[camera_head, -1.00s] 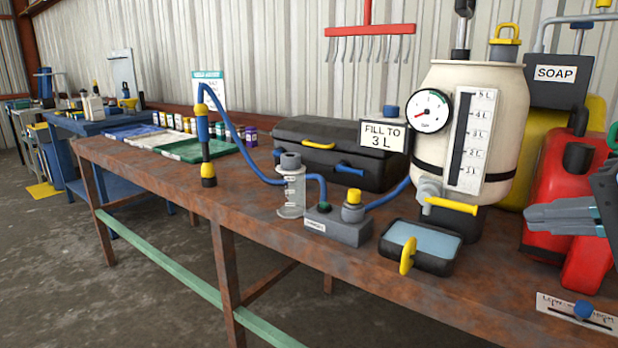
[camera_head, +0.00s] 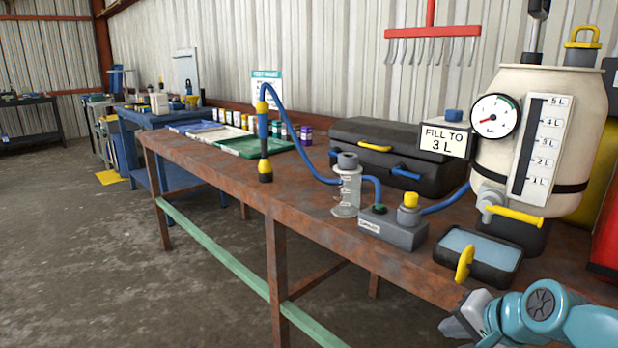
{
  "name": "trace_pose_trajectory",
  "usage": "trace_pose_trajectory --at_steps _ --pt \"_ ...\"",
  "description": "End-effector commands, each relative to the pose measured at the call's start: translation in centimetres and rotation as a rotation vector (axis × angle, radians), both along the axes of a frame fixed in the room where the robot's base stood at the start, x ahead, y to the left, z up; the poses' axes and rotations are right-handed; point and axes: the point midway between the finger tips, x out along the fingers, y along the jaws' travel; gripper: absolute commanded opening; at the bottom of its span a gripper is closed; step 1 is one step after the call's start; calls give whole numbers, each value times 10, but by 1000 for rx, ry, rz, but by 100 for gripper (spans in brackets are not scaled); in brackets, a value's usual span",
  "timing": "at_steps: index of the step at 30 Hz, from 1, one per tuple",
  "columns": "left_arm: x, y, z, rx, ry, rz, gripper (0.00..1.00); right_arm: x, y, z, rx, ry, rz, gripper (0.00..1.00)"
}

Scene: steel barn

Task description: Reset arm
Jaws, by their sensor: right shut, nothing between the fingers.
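My right gripper (camera_head: 462,326) shows at the lower right, with my teal arm links behind it. It is shut and empty, its fingertips pointing left, in front of the bench's near edge in the picture. It appears below the shallow black tray with blue liquid (camera_head: 483,249) and its yellow handle, apart from them as far as I can tell. My left gripper is not in view.
The rusty bench (camera_head: 225,180) holds a cream tank (camera_head: 550,88) with a gauge, a grey pump box (camera_head: 395,230), a clear cylinder (camera_head: 346,195), a blue hose and a black toolbox (camera_head: 400,140). Concrete floor (camera_head: 90,260) lies open at left.

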Motion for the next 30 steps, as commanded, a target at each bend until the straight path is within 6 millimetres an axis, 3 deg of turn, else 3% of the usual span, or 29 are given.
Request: trace_pose_trajectory --at_steps 1,3,5,9,12,15,23,25,30 --pt "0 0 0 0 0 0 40 3 14 -48 -19 58 47 0" --pt "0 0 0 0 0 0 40 0 32 -104 -51 114 112 0" --pt "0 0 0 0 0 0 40 -9 49 -152 -75 159 173 0" --pt "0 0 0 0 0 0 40 -51 88 -252 -120 262 325 0" --pt "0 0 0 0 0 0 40 -90 112 -304 -138 317 428 0" --pt "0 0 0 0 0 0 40 -129 131 -341 -147 362 517 0" --pt "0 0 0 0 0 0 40 -229 168 -394 -142 447 719 0" --pt "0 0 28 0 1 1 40 -228 168 -367 -148 438 723 0" --pt "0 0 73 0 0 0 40 -227 168 -321 -148 438 720 0"
